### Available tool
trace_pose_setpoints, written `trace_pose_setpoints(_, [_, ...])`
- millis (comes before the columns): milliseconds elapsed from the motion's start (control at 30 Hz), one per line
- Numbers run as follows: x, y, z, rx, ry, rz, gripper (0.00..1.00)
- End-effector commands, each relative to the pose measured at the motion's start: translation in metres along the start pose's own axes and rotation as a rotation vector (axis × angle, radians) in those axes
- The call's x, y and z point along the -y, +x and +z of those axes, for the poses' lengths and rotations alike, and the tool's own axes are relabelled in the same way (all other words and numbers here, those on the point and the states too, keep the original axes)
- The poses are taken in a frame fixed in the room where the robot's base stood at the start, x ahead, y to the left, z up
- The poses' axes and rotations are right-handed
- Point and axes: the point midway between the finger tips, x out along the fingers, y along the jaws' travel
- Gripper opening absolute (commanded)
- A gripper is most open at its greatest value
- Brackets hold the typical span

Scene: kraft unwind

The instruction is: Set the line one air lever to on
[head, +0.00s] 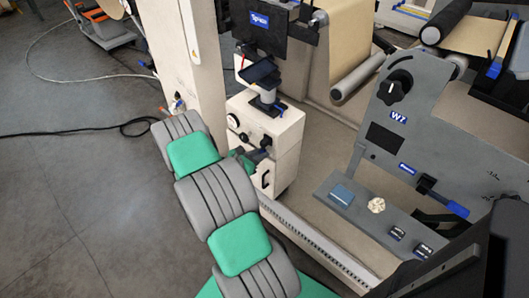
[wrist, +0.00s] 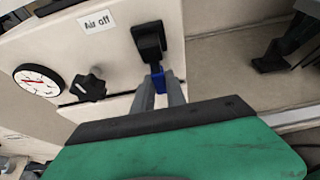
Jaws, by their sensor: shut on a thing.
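The air lever (wrist: 149,42) shows in the wrist view as a black mount on the front of a pale cabinet, with a blue handle (wrist: 159,84) pointing down in the picture. My gripper (wrist: 160,78) is shut on this blue handle, one grey finger on each side. A label (wrist: 97,22) reading "Air off" is to the left of the mount. In the head view, my gripper (head: 260,154) reaches the cabinet front, and my arm hides part of it. The black lever mount (head: 266,141) shows just above my gripper there.
A round gauge (wrist: 38,80) and a black knob (wrist: 88,86) sit left of the lever on the cabinet (head: 283,132). A pale column stands close on the left. The grey W7 machine panel (head: 405,125), with another blue-handled lever (head: 450,207), is to the right. Floor at left is open.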

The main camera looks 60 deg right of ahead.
Motion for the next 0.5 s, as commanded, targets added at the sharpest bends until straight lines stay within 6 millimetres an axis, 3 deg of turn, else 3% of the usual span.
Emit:
trace_pose_setpoints(333, [0.0054,-0.0005,-0.0024,0.000,-0.014,-0.012,0.00])
trace_pose_setpoints(367, [0.0054,-0.0006,-0.0024,0.000,-0.014,-0.012,0.18])
trace_pose_setpoints(500, [0.0038,-0.0014,-0.0025,0.000,-0.013,-0.008,0.30])
